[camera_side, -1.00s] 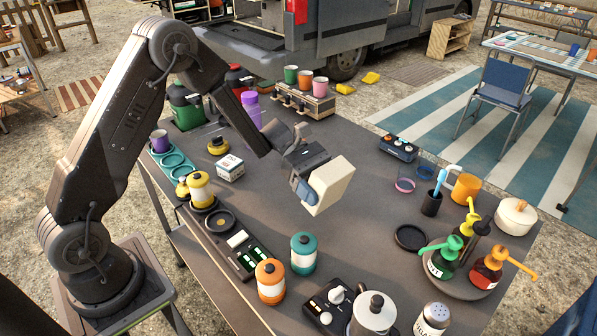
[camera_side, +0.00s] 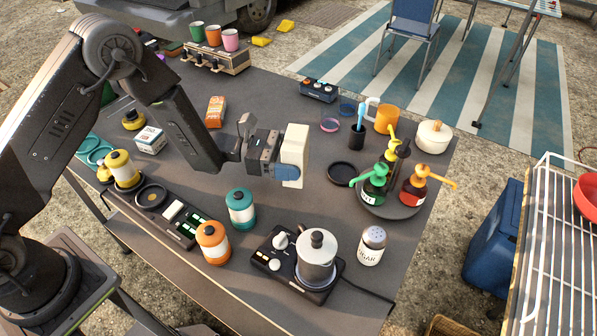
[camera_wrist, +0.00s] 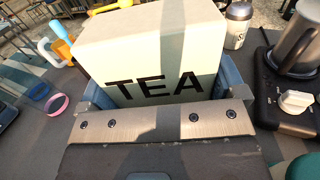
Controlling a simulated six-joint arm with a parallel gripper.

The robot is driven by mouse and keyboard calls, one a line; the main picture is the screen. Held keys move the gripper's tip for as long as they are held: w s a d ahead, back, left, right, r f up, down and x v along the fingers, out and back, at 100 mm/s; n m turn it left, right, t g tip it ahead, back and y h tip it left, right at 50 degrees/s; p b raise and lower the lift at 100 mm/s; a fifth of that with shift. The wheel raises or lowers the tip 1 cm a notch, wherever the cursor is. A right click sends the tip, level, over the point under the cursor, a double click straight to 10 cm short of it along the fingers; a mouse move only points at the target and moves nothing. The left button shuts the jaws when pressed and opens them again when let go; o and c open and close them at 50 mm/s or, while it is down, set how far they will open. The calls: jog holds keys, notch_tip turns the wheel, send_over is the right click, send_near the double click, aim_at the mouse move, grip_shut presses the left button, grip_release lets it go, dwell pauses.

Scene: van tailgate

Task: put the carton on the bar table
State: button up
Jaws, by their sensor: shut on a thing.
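My gripper (camera_side: 284,170) is shut on a cream carton (camera_side: 295,147), gripping it near its lower part. The carton is upright in the side view, in front of the grey table's middle; how far above the top it is, I cannot tell. In the wrist view the carton (camera_wrist: 150,50) fills the space between the blue fingers, with the word TEA facing my wrist. A grey table (camera_side: 300,215) lies under the arm. An orange carton (camera_side: 215,111) stands on it behind my forearm. I cannot tell which table is the bar table.
Right of the held carton are a black round mat (camera_side: 342,174) and a turntable of pump bottles (camera_side: 385,205). A moka pot (camera_side: 316,260), a sugar shaker (camera_side: 372,245) and a teal canister (camera_side: 240,208) stand nearer. A wire rack (camera_side: 560,250) stands off to the right.

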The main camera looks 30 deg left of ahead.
jog(key=shift+w+d+f, duration=0.1)
jog(key=shift+d+f, duration=0.5)
jog(key=shift+d, duration=0.35)
jog(key=shift+d+f, duration=0.1)
jog(key=shift+f, duration=1.9)
jog(key=shift+f, duration=0.15)
jog(key=o, duration=0.6)
